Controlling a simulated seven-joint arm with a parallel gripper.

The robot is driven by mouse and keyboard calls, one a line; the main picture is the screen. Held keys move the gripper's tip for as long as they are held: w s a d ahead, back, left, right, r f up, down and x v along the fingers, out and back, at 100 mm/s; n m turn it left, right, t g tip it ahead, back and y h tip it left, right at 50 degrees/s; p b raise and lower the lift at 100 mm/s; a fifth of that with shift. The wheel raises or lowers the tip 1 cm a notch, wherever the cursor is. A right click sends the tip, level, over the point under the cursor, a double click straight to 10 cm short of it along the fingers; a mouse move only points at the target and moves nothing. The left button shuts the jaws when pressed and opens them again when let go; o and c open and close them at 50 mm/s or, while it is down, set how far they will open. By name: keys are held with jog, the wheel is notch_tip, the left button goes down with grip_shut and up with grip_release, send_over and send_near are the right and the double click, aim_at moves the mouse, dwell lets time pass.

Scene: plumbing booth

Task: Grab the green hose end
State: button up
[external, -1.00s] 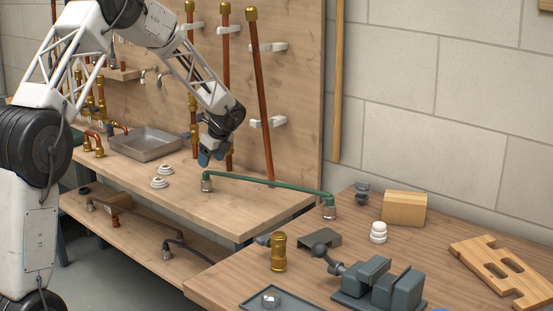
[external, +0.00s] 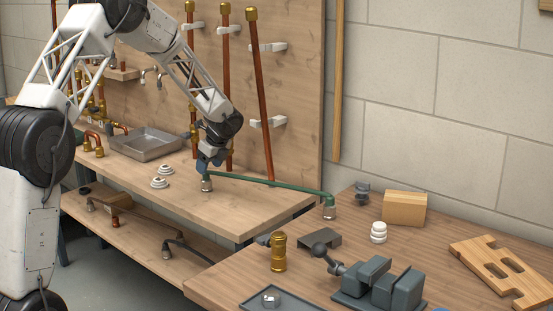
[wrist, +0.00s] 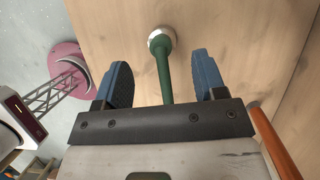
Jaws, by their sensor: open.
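A green hose (external: 270,183) with silver end fittings spans from the wooden bench to the table at the right. Its left end (external: 207,184) stands on the bench, fitting down; its right end (external: 329,207) rests on the table. My gripper (external: 205,164) is open just above the left end. In the wrist view the green hose end (wrist: 164,65) runs between the two blue fingers of my gripper (wrist: 162,80), with its silver fitting a little beyond the fingertips. The hose appears apart from both fingers.
Copper pipes (external: 262,110) rise against the wooden panel behind. A brass fitting (external: 278,252) and a vise (external: 378,285) stand on the right table.

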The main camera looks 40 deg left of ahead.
aim_at(206, 179)
jog(key=shift+f, duration=0.1)
jog(key=shift+x, duration=2.5)
jog(key=shift+w, duration=0.1)
jog(key=shift+c, duration=0.4)
jog(key=c, duration=0.9)
jog(key=shift+o, duration=0.2)
